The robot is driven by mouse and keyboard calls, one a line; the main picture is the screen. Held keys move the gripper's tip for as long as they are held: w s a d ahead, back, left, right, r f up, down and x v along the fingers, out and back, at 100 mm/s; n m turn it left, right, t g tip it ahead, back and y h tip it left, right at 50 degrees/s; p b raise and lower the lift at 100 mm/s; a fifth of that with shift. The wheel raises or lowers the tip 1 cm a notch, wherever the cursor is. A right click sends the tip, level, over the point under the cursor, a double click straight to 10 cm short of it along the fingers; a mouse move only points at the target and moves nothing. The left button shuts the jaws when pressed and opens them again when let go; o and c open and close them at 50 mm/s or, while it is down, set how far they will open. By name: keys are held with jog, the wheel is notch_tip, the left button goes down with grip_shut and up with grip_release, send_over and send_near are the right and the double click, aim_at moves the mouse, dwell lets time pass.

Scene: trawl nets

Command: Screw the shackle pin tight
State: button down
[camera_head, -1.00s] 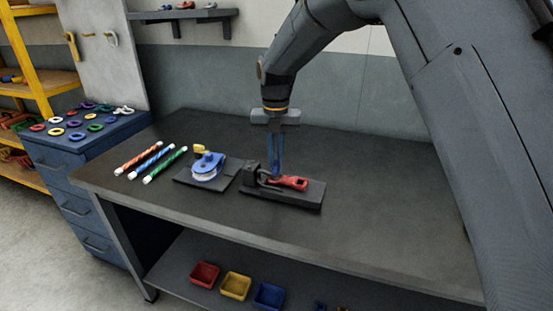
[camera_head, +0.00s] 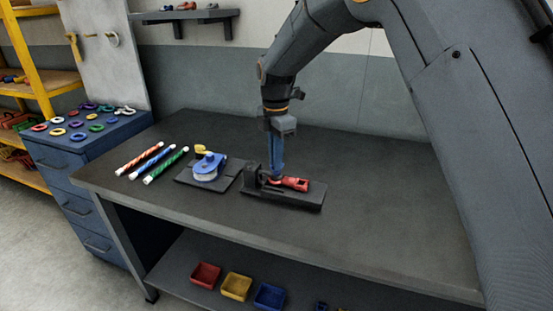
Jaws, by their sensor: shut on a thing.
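My gripper (camera_head: 277,173) points straight down over the dark fixture (camera_head: 300,200) on the workbench. Its blue fingers are closed together at the shackle, shut on the shackle pin. The pin itself is too small and too hidden by the fingers to make out. A red fitting (camera_head: 294,184) lies flat in the fixture, just right of the fingertips. The shackle's body is mostly hidden by the fingers and the fixture's raised left end. How far the pin is threaded in cannot be told.
Several striped rope pieces (camera_head: 152,160) lie farther left. The workbench (camera_head: 380,210) is clear to the right. A blue cabinet (camera_head: 70,165) with coloured rings stands beside it. Coloured bins sit below.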

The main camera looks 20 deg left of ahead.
jog(key=m, duration=0.7)
jog(key=shift+w+a+r, duration=0.1)
jog(key=shift+w+r, duration=0.05)
jog(key=m+p, duration=0.1)
jog(key=m, duration=0.5)
jog(key=shift+w+m, duration=0.1)
jog(key=shift+m, duration=0.2)
jog(key=m, duration=0.6)
jog(key=shift+w+r+p, duration=0.1)
jog(key=shift+w+p, duration=0.05)
jog(key=shift+p, duration=0.25)
jog(key=m, duration=0.6)
jog(key=shift+m+p, duration=0.4)
jog(key=m, duration=0.5)
jog(key=shift+d+p, duration=0.2)
jog(key=shift+p, duration=0.15)
jog(key=m, duration=0.5)
jog(key=shift+m+p, duration=0.35)
jog(key=shift+m, duration=0.05)
jog(key=m, duration=0.4)
jog(key=shift+m+p, duration=0.3)
jog(key=shift+m, duration=1.9)
jog(key=shift+p, duration=0.3)
